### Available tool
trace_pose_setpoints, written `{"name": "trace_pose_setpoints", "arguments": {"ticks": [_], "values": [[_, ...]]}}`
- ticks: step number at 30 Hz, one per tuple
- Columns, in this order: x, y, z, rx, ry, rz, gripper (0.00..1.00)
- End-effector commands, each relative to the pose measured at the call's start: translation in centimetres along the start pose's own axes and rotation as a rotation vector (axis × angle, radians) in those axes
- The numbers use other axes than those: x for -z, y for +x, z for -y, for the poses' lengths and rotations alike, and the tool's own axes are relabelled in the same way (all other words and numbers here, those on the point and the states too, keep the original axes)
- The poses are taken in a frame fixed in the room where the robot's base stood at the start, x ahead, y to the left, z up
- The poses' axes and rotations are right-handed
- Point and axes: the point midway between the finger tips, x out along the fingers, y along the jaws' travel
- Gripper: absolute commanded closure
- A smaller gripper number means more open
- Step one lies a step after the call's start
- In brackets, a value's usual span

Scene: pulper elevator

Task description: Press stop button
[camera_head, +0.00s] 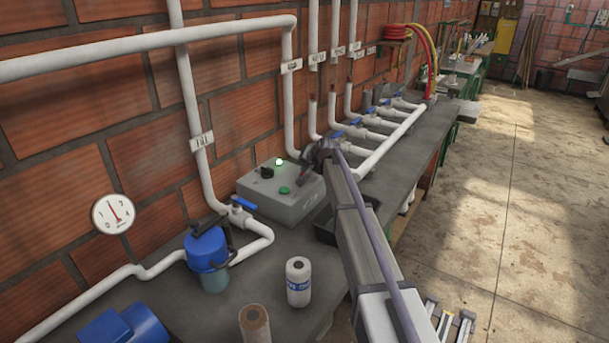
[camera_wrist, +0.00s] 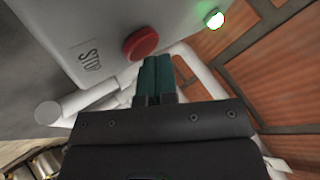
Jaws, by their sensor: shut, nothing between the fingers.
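The red stop button (camera_wrist: 141,43) shows in the wrist view on the face of a grey control box, beside raised "STOP" lettering. My gripper (camera_wrist: 158,60) has its two dark green fingers shut together and empty. In the picture, the fingertips are just below and right of the button; I cannot tell whether they touch it. In the head view my gripper (camera_head: 303,178) is over the right part of the grey control box (camera_head: 296,211), and the red button is hidden there. The box also carries a green button (camera_head: 284,190), a black knob (camera_head: 267,172) and a lit green lamp (camera_head: 279,162).
White pipes with blue-handled valves (camera_head: 358,132) run along the bench behind the box. A dark tray (camera_head: 326,228) lies beside the box. The floor at right is open.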

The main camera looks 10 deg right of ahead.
Motion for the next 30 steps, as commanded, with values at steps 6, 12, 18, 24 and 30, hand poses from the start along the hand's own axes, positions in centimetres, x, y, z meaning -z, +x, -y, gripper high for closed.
{"name": "trace_pose_setpoints", "arguments": {"ticks": [6, 12, 18, 24, 30], "values": [[-0.17, 0.23, -0.17, 0.0, 0.0, 0.0, 1.0], [-0.3, 0.4, -0.29, 0.0, 0.0, 0.0, 1.0], [-0.32, 0.42, -0.31, 0.0, 0.0, 0.0, 1.0], [-0.25, 0.34, -0.24, 0.0, 0.0, 0.0, 1.0], [0.37, -0.49, 0.38, 0.0, 0.0, 0.0, 1.0]]}}
